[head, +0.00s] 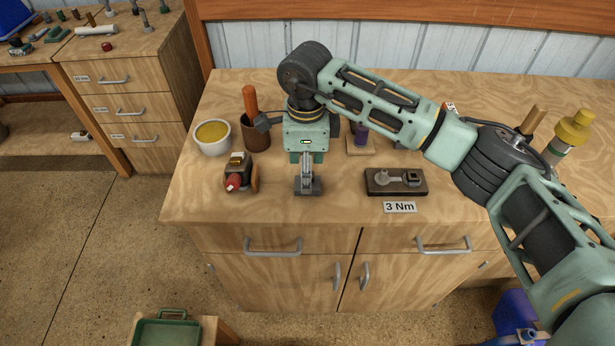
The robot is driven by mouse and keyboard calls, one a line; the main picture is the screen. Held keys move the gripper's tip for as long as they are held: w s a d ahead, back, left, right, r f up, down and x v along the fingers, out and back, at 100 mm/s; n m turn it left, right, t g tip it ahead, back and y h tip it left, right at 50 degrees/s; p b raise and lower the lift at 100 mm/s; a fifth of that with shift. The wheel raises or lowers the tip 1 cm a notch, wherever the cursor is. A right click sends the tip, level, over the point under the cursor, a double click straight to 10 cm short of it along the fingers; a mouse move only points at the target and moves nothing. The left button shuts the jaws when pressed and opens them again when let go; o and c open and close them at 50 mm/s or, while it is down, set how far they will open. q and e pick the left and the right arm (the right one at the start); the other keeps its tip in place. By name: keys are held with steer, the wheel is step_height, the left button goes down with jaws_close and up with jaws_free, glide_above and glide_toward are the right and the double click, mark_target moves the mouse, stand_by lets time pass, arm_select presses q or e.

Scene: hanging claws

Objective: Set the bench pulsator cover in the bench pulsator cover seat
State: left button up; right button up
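My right arm comes in from the right, and its gripper (306,176) points down over the front middle of the bench. Its fingers look close together, but whether they are open, shut or holding something cannot be made out. I cannot tell for sure which thing is the bench pulsator cover or its seat. A small dark device with a red end (238,174) lies left of the gripper. A purple piece (361,134) stands on a wooden block (361,149) behind and right of the gripper, partly hidden by my arm. My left gripper is not in view.
A dark plate (414,189) bearing a metal tool lies at right, behind a "3 Nm" label (399,207). A bowl of yellow stuff (212,137) and a brown cup (255,136) stand at left. A yellow-topped bottle (572,130) stands at right. The bench's front edge has clear stretches.

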steer(key=shift+s+d+f+p, duration=0.1)
steer(key=shift+f+p, duration=0.05)
steer(key=shift+f, duration=0.4)
steer(key=shift+s+d+f+p, duration=0.1)
steer(key=shift+f+p, duration=0.05)
steer(key=shift+f, duration=0.35)
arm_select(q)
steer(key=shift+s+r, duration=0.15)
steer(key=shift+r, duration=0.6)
arm_select(e)
steer(key=shift+w+f, duration=0.1)
steer(key=shift+f, duration=0.3)
steer(key=shift+a, duration=0.1)
steer(key=shift+c, duration=0.3)
steer(key=c, duration=1.1)
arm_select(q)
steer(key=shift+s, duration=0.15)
